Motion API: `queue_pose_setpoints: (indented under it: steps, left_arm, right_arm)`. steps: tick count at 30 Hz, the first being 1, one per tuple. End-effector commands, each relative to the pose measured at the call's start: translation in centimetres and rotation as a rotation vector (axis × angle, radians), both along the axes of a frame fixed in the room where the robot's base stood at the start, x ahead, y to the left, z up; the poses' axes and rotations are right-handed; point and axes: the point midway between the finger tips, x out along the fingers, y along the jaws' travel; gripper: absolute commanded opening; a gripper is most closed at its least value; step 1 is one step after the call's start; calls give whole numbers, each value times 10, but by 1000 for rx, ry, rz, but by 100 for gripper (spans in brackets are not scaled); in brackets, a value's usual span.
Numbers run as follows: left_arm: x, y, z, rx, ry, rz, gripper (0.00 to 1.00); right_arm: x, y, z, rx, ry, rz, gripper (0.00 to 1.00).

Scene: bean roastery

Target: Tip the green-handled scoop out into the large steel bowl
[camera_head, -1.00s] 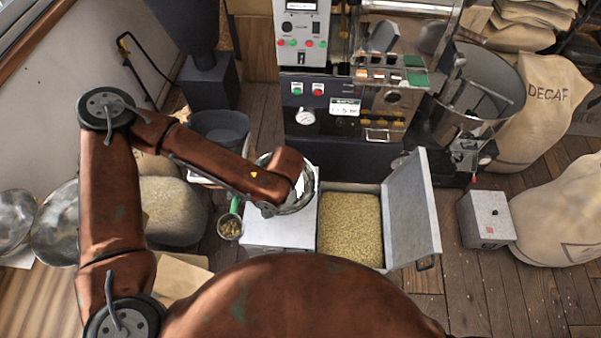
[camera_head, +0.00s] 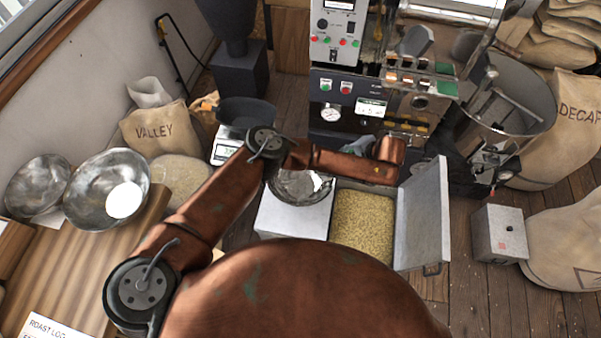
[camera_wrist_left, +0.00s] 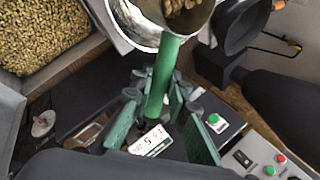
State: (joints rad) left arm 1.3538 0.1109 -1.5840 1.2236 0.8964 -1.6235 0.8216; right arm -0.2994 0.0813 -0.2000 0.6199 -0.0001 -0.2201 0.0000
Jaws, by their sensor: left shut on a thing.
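In the left wrist view the green-handled scoop (camera_wrist_left: 165,70) has beans in its cup, at the top edge. My left gripper (camera_wrist_left: 157,108) is shut on its green handle. A steel bowl rim (camera_wrist_left: 125,25) shows beside and beyond the cup; I cannot tell the height between them. In the head view this steel bowl (camera_head: 300,186) sits on the closed part of a pale bin, partly behind my left arm. Gripper and scoop are hidden there. A bigger-looking steel bowl (camera_head: 92,205) with a white disc stands on the wooden table. My right gripper is out of view.
An open bean bin (camera_head: 362,222) lies right of the bowl, its lid (camera_head: 422,215) raised. The roaster (camera_head: 345,95) stands behind. Another steel bowl (camera_head: 35,185) is at far left. A grey box (camera_head: 500,232) and sacks stand at right.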

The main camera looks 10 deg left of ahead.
Motion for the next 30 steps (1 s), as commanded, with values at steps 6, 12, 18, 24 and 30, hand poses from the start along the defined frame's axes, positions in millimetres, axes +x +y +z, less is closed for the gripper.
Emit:
queue_pose_setpoints:
  steps: [6,12,18,24,30]
  left_arm:
    - [29,-32,-26,9,16,-167,0]
    - [42,-51,-62,24,31,-356,0]
    - [34,-58,-107,41,38,-564,0]
    - [24,-60,-128,52,35,-666,0]
    - [23,-61,-131,55,33,-686,0]
  right_arm:
    - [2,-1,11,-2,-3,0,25]
    - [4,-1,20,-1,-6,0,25]
    - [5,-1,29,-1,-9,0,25]
    - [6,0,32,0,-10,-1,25]
    - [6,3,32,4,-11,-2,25]
